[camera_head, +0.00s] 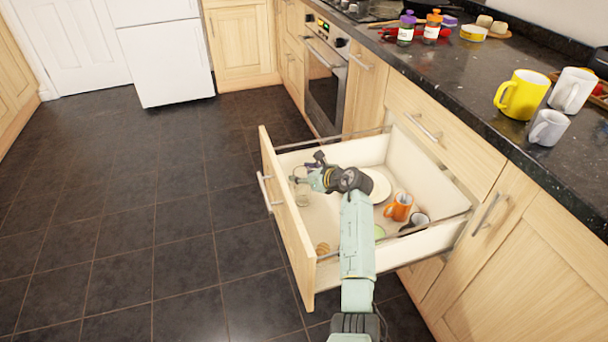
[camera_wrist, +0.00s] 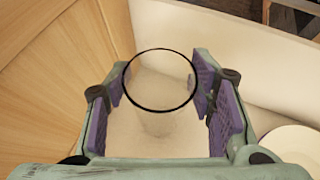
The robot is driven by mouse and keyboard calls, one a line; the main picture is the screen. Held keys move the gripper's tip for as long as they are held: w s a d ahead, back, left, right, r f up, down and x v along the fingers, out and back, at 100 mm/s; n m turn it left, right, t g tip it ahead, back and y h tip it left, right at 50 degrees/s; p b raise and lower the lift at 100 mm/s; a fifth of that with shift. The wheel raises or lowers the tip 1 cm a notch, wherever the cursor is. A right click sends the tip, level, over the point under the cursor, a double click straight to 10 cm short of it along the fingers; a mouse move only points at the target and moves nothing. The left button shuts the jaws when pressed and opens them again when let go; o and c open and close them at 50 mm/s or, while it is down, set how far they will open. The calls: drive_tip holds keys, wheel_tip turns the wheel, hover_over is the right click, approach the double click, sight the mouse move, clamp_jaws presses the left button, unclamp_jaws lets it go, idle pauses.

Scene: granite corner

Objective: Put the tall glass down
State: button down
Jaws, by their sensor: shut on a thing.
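The tall glass (camera_wrist: 160,100) is clear, with a dark rim, and stands between the purple pads of my gripper (camera_wrist: 162,95) in the wrist view. My gripper is shut on it. In the head view my gripper (camera_head: 305,180) reaches into the open drawer (camera_head: 345,152), near its front panel, and the glass (camera_head: 302,197) shows faintly below the fingers. The glass looks upright, with the drawer floor beneath it. I cannot tell whether its base touches the floor.
In the drawer are a white plate (camera_head: 380,184), an orange mug (camera_head: 399,207), a dark-and-white cup (camera_head: 419,219) and a small brown item (camera_head: 322,248). The drawer front (camera_head: 286,222) and side walls surround my gripper. A yellow mug (camera_head: 522,95) and two pale mugs stand on the dark counter (camera_head: 470,75).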

drive_tip(key=shift+f, duration=0.25)
drive_tip(key=c, duration=0.7)
unclamp_jaws()
drive_tip(key=shift+f, duration=0.1)
drive_tip(key=shift+d+r, duration=0.15)
drive_tip(key=shift+r, duration=0.1)
drive_tip(key=b+v, duration=0.1)
drive_tip(key=v, duration=1)
drive_tip(key=shift+s+d+r, duration=0.15)
drive_tip(key=shift+s, duration=0.2)
drive_tip(key=shift+d, duration=0.1)
